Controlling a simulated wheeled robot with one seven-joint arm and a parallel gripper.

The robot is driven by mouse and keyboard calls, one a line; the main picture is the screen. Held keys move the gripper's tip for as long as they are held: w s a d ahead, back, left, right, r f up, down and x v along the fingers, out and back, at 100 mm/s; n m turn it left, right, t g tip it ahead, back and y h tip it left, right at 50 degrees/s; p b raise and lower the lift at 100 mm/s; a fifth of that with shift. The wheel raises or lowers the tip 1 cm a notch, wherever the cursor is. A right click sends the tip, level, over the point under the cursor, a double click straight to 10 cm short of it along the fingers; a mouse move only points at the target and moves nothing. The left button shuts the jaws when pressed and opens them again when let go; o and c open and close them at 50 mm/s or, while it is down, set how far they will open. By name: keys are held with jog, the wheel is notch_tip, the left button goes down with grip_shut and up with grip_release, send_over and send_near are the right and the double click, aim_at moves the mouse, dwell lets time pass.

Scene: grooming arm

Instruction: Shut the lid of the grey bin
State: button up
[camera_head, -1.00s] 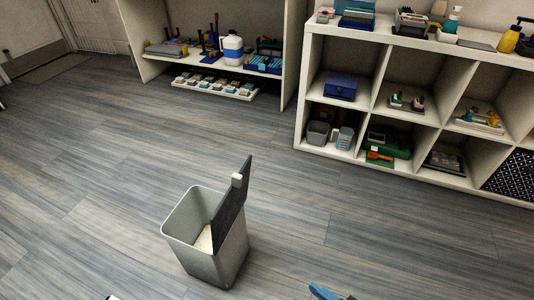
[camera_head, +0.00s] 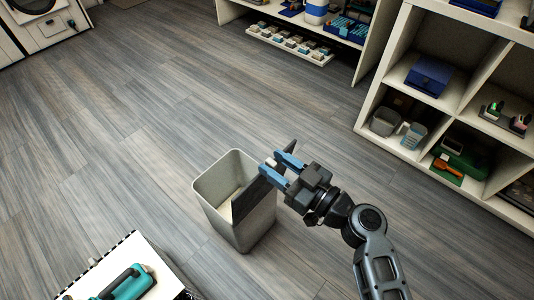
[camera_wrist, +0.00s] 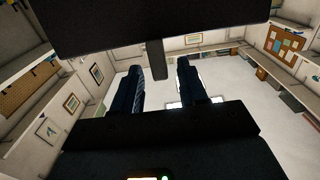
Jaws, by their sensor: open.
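The grey bin (camera_head: 242,225) stands upright on the floor, its top open. Its dark lid (camera_head: 250,197) is raised at the bin's right side, partly hidden by my gripper. My gripper (camera_head: 279,169) is open at the lid's upper part, its two blue fingers either side of a small pale tab (camera_head: 271,162). In the wrist view a dark panel that looks like the lid (camera_wrist: 155,25) fills the top. Its tab (camera_wrist: 157,60) hangs between the dark fingers of my gripper (camera_wrist: 158,75). Whether the fingers touch it I cannot tell.
A white surface with a teal item (camera_head: 128,283) is at the lower left. White cube shelves (camera_head: 385,82) stand at the right, holding a blue box (camera_head: 428,75). A low tray of small items (camera_head: 290,44) is at the back. The floor around the bin is mostly clear.

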aim_at(267, 160)
jog(key=shift+x, duration=1.75)
grip_shut()
